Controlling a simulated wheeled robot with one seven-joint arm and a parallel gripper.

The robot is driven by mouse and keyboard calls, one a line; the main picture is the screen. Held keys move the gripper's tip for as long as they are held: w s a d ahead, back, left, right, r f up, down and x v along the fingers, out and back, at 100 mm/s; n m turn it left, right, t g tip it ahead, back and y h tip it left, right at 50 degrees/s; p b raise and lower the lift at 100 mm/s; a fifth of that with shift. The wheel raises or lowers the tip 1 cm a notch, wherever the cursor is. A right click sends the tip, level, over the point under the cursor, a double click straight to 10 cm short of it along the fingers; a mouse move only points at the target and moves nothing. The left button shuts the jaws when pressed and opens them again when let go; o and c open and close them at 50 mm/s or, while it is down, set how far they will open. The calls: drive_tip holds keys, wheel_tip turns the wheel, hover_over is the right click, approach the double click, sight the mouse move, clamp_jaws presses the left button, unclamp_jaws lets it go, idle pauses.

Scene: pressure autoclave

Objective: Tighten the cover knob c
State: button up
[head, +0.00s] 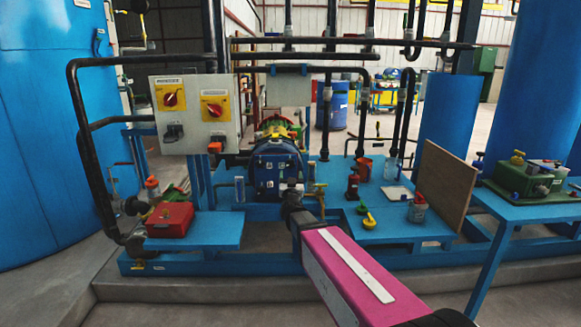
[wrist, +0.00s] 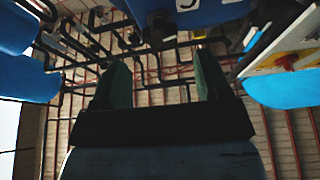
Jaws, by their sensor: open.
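The blue round cover (head: 277,172) stands at the middle of the blue skid in the head view, with small dark knobs and pale labels on its face. I cannot read which knob is c. In the wrist view, a blue body (wrist: 195,10) with a partly cut-off pale marking shows at the top, and a dark round knob-like part (wrist: 158,24) shows below it. My gripper (wrist: 160,62) is open, and nothing shows between its two green-grey fingers. In the head view my arm reaches up to the cover's lower front, and its dark end hides part of that area.
A control panel (head: 196,113) with red rotary switches stands left of the cover. A red box (head: 169,219) sits on the left shelf. A brown board (head: 443,185) stands at right, beside a green device (head: 525,180). Black pipes run overhead and down the left.

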sight(290, 164)
drive_tip(key=x, duration=0.6)
drive_tip(key=shift+w+r, duration=0.1)
drive_tip(key=shift+w, duration=0.25)
drive_tip(key=c, duration=0.9)
